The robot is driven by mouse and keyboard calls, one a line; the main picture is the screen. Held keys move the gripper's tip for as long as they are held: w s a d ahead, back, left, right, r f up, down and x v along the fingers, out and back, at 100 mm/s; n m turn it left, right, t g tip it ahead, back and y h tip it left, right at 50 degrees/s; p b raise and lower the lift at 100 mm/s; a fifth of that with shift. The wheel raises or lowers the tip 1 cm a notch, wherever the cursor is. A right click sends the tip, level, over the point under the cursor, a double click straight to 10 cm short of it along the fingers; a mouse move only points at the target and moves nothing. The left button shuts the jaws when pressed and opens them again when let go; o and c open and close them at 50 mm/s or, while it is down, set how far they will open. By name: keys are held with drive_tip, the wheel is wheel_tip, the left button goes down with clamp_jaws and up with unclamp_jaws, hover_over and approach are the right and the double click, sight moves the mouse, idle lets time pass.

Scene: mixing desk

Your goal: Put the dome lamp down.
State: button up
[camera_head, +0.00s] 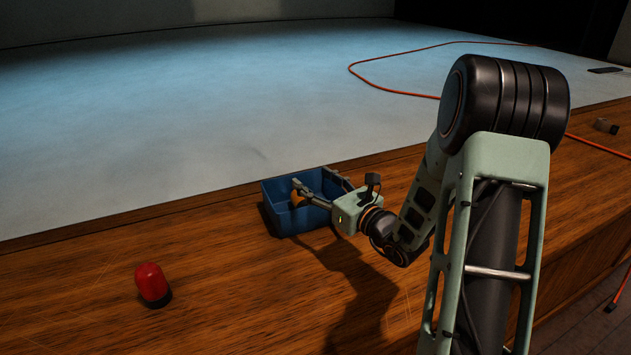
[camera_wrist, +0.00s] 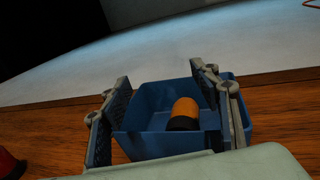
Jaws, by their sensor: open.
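An orange dome lamp (camera_wrist: 185,108) with a dark base is inside the blue bin (camera_wrist: 150,146) in the wrist view, near the bin's right wall. Whether it touches the bin floor is hard to tell. My gripper (camera_wrist: 160,78) is open, its two fingers spread wide on either side of the lamp and clear of it. In the head view, my gripper (camera_head: 313,180) reaches over the blue bin (camera_head: 296,222) from the right. A red dome lamp (camera_head: 151,282) with a dark base stands on the wood at the lower left. Its edge also shows in the wrist view (camera_wrist: 9,165).
The bin rests on the wooden ledge (camera_head: 215,245) beside the pale stage floor (camera_head: 190,120). An orange cable (camera_head: 400,92) curves across the floor behind. A small dark object (camera_head: 606,126) lies at the far right. The wood between bin and red lamp is clear.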

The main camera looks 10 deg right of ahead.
drive_tip(key=shift+r, duration=0.15)
drive_tip(key=p+v, duration=0.1)
drive_tip(key=v, duration=1.1)
drive_tip(key=shift+r, duration=0.5)
